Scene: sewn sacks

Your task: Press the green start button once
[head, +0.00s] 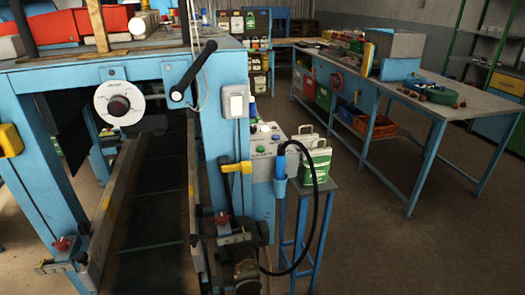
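A grey control box (264,168) is mounted on the right side of the blue machine, low behind its front corner post. Small round buttons sit on its top face. I cannot tell whether any button is pressed. Neither of my grippers shows in the head view, and nothing of mine touches the box.
The blue machine (215,135) fills the left, with a dial (119,103) and a black crank handle (193,75) projecting. A black hose (327,215) loops beside the control box.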

